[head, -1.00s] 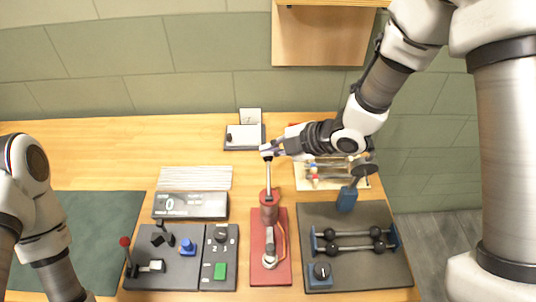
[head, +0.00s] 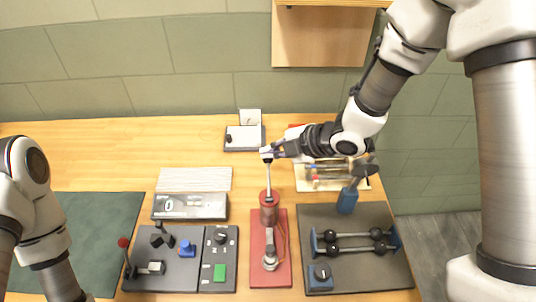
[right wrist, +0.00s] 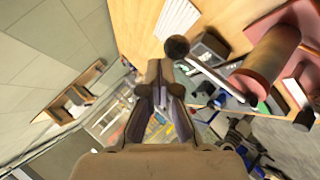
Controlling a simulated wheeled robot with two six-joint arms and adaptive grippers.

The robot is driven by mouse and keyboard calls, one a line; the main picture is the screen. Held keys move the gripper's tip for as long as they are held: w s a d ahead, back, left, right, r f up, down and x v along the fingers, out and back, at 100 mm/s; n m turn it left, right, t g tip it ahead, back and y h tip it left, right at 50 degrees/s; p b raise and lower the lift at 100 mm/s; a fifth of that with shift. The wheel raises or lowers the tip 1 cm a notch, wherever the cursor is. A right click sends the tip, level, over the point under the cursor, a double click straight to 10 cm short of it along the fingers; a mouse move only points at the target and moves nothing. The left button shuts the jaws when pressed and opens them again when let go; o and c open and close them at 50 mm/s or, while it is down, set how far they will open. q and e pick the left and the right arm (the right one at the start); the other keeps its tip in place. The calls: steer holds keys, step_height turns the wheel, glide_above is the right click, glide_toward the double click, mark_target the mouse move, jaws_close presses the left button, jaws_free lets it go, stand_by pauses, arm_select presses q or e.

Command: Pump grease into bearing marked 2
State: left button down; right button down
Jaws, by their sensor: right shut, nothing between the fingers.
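A red grease pump (head: 269,208) stands on a red base plate (head: 284,222), with an upright metal lever (head: 268,177) rising from it. My right gripper (head: 271,154) is shut and empty at the lever's top end. In the right wrist view the shut fingers (right wrist: 157,92) lie beside the lever's dark ball knob (right wrist: 177,47), with the red pump body (right wrist: 268,58) to the right. A dark plate (head: 350,210) right of the pump carries rods with black round parts (head: 330,236). I cannot read a bearing number 2. My left arm enters from the left; its gripper is out of frame.
Left of the pump are a grey control panel (head: 184,272) with a red-knobbed lever, a switch strip with a green button (head: 219,273), and a display box (head: 190,206). A rack of coloured tools (head: 325,181) lies behind the dark plate. Clear wood lies at the back left.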

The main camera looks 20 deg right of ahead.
mark_target(270, 159)
steer(key=shift+w+d+f+b, duration=0.1)
steer(key=shift+w+f+b, duration=0.15)
steer(key=shift+f+b, duration=0.6)
steer(key=shift+w+d+f+b, duration=0.1)
steer(key=shift+w+f+b, duration=0.3)
steer(key=shift+f, duration=0.65)
stand_by(1.4)
steer(key=shift+s+a+r, duration=0.1)
steer(key=shift+s, duration=0.1)
steer(key=shift+s+a+r+p, duration=0.1)
steer(key=shift+s+r+p, duration=0.1)
steer(key=shift+r+p, duration=0.55)
steer(key=shift+s+a+r+p, duration=0.1)
steer(key=shift+s+r+p, duration=0.25)
steer(key=shift+r, duration=0.65)
steer(key=shift+s+r+p, duration=0.1)
steer(key=shift+r+p, duration=0.6)
steer(key=shift+r, duration=0.2)
steer(key=shift+s+a+r+p, duration=0.1)
steer(key=shift+s+r+p, duration=0.1)
steer(key=shift+r+p, duration=0.5)
steer(key=shift+s+r+p, duration=0.25)
steer(key=shift+r+p, duration=0.2)
steer(key=shift+r, duration=0.45)
steer(key=shift+s+a+r+p, duration=0.1)
steer(key=shift+s+r+p, duration=0.1)
steer(key=shift+r+p, duration=0.5)
steer(key=shift+r, duration=0.2)
